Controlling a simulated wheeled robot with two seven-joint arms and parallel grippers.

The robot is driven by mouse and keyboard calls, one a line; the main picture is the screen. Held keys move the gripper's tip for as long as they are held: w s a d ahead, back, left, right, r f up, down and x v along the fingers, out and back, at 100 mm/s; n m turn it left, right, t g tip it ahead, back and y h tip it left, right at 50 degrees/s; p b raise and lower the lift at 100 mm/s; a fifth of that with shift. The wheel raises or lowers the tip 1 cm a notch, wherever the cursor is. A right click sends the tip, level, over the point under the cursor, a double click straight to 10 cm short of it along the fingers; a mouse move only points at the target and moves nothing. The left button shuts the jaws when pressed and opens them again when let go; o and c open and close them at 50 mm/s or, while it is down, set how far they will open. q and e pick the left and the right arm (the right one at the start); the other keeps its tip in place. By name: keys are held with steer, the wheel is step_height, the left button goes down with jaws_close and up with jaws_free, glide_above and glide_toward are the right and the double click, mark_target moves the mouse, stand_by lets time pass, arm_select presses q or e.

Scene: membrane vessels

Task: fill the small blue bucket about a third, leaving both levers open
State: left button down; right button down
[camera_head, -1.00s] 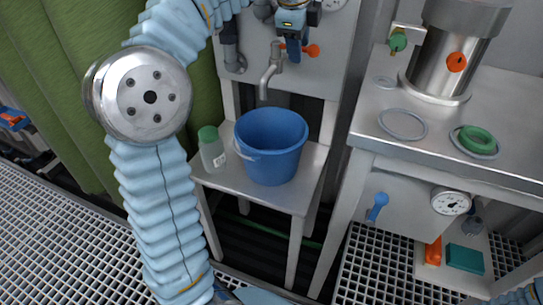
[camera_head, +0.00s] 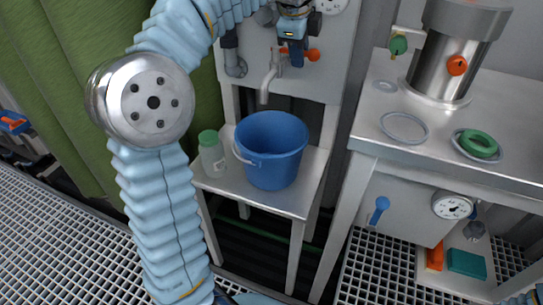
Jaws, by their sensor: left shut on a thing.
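The blue bucket (camera_head: 273,172) stands upright on a small grey table, below the metal spout (camera_head: 268,84). No stream shows between them, and I cannot tell whether liquid is in the bucket. My left gripper (camera_head: 296,40) is at the top of the view, shut on the blue lever (camera_head: 297,56) on the wall panel. An orange lever (camera_head: 313,55) sits just right of it. Part of the fingers' grip is hard to make out. My right gripper is out of view; only a bit of its arm shows at the bottom right.
A green-capped bottle (camera_head: 211,155) stands left of the bucket. The right-hand bench (camera_head: 455,140) holds a metal cylinder (camera_head: 440,70), rings and a green ring (camera_head: 478,143). Under it are a blue handle (camera_head: 379,208) and a gauge (camera_head: 452,206). Green curtain hangs at left.

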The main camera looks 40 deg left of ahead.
mark_target(273, 74)
arm_select(q)
steer(key=s+a+m+g+h+p, duration=0.2)
steer(key=s+m+h, duration=0.3)
steer(key=m, duration=1)
steer(key=shift+s+a+r+p, duration=0.15)
steer(key=shift+s+a+p, duration=0.05)
steer(key=shift+s+p, duration=0.6)
steer(key=shift+w, duration=0.1)
stand_by(5.6)
